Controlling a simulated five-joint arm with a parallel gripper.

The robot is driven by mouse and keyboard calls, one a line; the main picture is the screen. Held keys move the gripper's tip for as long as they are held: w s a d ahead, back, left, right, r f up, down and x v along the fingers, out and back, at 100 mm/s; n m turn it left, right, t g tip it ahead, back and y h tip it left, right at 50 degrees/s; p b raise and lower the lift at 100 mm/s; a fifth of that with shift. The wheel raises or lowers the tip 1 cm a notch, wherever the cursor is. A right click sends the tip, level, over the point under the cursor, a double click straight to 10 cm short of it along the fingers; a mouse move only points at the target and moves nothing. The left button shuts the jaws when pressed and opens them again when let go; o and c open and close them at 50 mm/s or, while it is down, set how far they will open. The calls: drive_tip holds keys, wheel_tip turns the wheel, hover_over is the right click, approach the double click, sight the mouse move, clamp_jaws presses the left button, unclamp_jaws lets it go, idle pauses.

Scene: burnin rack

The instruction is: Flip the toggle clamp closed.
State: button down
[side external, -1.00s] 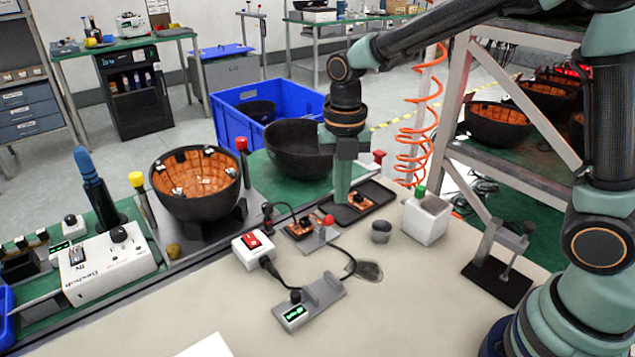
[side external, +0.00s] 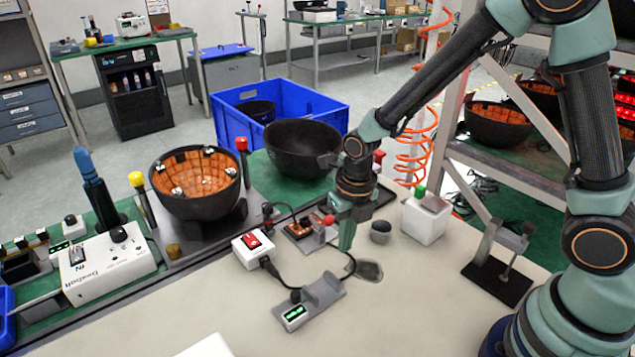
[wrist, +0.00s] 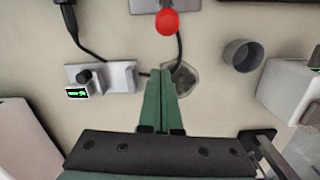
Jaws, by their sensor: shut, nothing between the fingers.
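The toggle clamp's red ball knob (side external: 329,220) shows on its grey base (side external: 312,243), next to a small orange board (side external: 298,229). In the wrist view the red knob (wrist: 167,22) is at the top centre, with part of the grey base above it. Whether the clamp is open or closed I cannot tell. My gripper (side external: 346,243) is shut and empty, pointing down just right of the knob in the side view. In the wrist view my gripper's fingertips (wrist: 161,74) are below the knob, apart from it, beside a dark patch on the table.
A grey cup (side external: 381,231) and a white box (side external: 427,220) stand to the right. A red-switch box (side external: 253,249) and a grey holder with a green display (side external: 322,290) lie to the left and front, joined by cables.

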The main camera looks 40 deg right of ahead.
sight(330, 221)
drive_tip(key=shift+w+d+r, duration=0.1)
drive_tip(key=shift+w+r, duration=0.15)
drive_tip(key=shift+w, duration=0.35)
drive_tip(key=shift+w+d+r, duration=0.1)
drive_tip(key=shift+w+r, duration=0.2)
drive_tip(key=shift+w, duration=0.35)
drive_tip(key=shift+w+d+r, duration=0.1)
drive_tip(key=shift+w+r, duration=0.15)
drive_tip(key=shift+w, duration=0.35)
drive_tip(key=shift+w+r+g, duration=0.15)
drive_tip(key=shift+w+g, duration=0.05)
drive_tip(key=shift+g, duration=0.1)
drive_tip(key=shift+w+r+g, duration=0.2)
drive_tip(key=shift+w+g, duration=0.1)
drive_tip(key=shift+g, duration=0.2)
drive_tip(key=shift+w+r+g+h, duration=0.25)
drive_tip(key=shift+w+g+h, duration=0.05)
drive_tip(key=shift+w+g, duration=0.4)
drive_tip(key=shift+w+r, duration=0.2)
drive_tip(key=shift+w, duration=0.3)
drive_tip(key=shift+w+r, duration=0.15)
drive_tip(key=shift+w, duration=0.3)
drive_tip(key=shift+w, duration=0.15)
drive_tip(key=shift+r, duration=0.15)
